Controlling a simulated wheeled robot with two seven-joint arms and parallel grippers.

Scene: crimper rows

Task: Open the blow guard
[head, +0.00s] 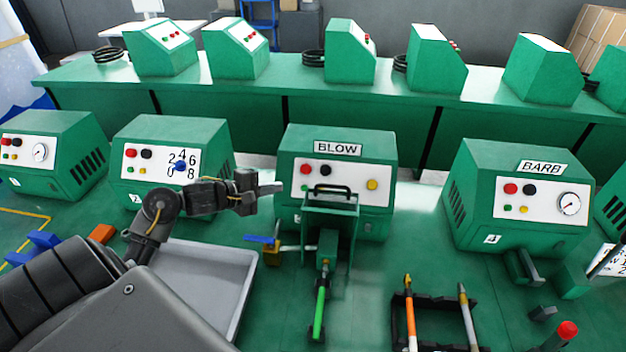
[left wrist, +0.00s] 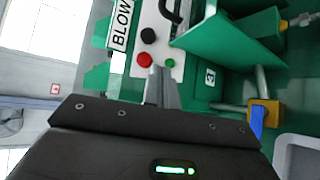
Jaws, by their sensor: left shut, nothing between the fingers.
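The BLOW machine (head: 338,165) is a green box with a white panel, in the middle of the head view. Its green guard (head: 343,212) stands in front of the panel's lower part, with a black bar handle (head: 331,190) at the top. In the left wrist view the guard (left wrist: 232,45) is at upper right and the handle (left wrist: 170,12) at the top edge. My left gripper (head: 276,188) is shut and empty, just left of the guard and apart from the handle. Its fingers (left wrist: 160,85) point toward the panel's buttons. My right gripper is not in view.
A blue-handled valve (head: 265,240) sits left of the guard, and a green-handled tool (head: 320,300) below it. A grey tray (head: 245,300) lies beneath my left arm. The BARB machine (head: 520,195) is further right.

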